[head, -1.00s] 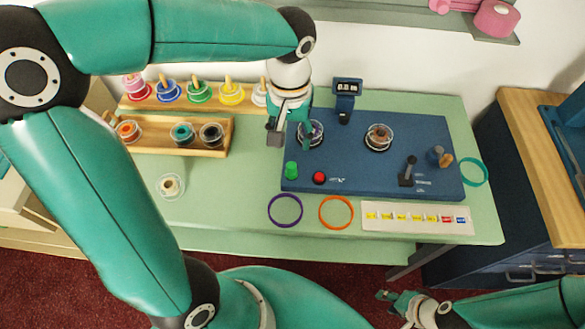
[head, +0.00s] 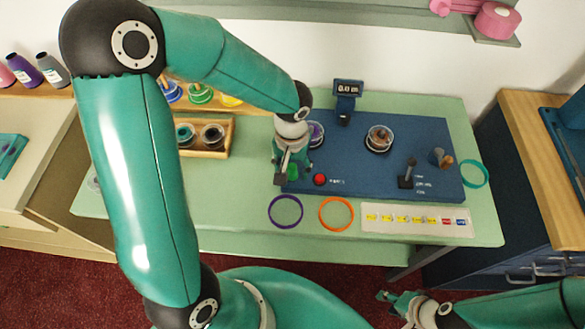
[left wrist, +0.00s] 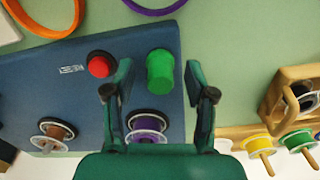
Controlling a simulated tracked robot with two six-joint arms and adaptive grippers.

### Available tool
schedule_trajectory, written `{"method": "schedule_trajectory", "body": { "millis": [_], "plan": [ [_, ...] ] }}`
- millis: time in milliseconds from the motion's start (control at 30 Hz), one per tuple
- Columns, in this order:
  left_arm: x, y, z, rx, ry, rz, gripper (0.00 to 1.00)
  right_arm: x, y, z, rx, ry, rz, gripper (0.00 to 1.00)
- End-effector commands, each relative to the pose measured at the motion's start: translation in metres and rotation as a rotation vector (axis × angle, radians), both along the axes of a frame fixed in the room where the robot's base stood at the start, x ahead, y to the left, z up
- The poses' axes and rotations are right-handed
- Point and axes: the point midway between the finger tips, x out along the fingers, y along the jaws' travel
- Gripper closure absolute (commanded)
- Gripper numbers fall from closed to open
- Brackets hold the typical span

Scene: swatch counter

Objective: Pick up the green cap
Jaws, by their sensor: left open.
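The green cap (left wrist: 160,72) stands upright on the blue panel near its edge, beside a red button (left wrist: 101,65). In the left wrist view it shows between the two fingers of my left gripper (left wrist: 158,82), which is open and empty. In the head view the left gripper (head: 284,172) is over the panel's left edge and partly hides the cap (head: 293,173). Whether the fingertips are down at the cap's height I cannot tell. My right gripper (head: 388,302) is low at the bottom, away from the table; its opening is unclear.
A purple ring (head: 272,216) and an orange ring (head: 322,219) lie in front. A wooden rack (head: 230,136) stands left. The green counter is clear at front left.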

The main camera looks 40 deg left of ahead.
Motion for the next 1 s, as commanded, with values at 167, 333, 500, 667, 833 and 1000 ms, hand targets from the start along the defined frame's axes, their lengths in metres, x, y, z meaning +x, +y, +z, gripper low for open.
{"method": "schedule_trajectory", "body": {
  "millis": [167, 333, 500, 667, 833, 1000],
  "plan": [
    [0.0001, 0.0001, -0.0008, 0.000, -0.001, 0.000, 0.45, -0.0001, 0.0001, -0.0001, 0.000, 0.000, 0.000, 0.60],
    [0.0001, 0.0003, -0.0006, 0.000, -0.001, 0.000, 0.66, -0.0001, 0.0001, -0.0001, 0.000, 0.000, 0.000, 0.60],
    [0.0001, 0.0003, -0.0005, 0.000, -0.001, 0.000, 0.88, -0.0001, 0.0001, -0.0001, 0.000, 0.000, 0.000, 0.60],
    [0.0001, 0.0004, -0.0004, 0.000, -0.001, 0.001, 0.89, -0.0001, 0.0001, -0.0001, 0.000, 0.000, 0.000, 0.60],
    [0.0001, 0.0005, 0.0005, 0.000, -0.001, 0.001, 0.89, -0.0001, 0.0000, 0.0000, 0.000, 0.000, 0.000, 0.60],
    [0.0006, 0.0009, 0.0081, 0.002, -0.002, 0.001, 0.89, -0.0001, 0.0000, 0.0004, 0.000, 0.000, 0.000, 0.60]
  ]
}}
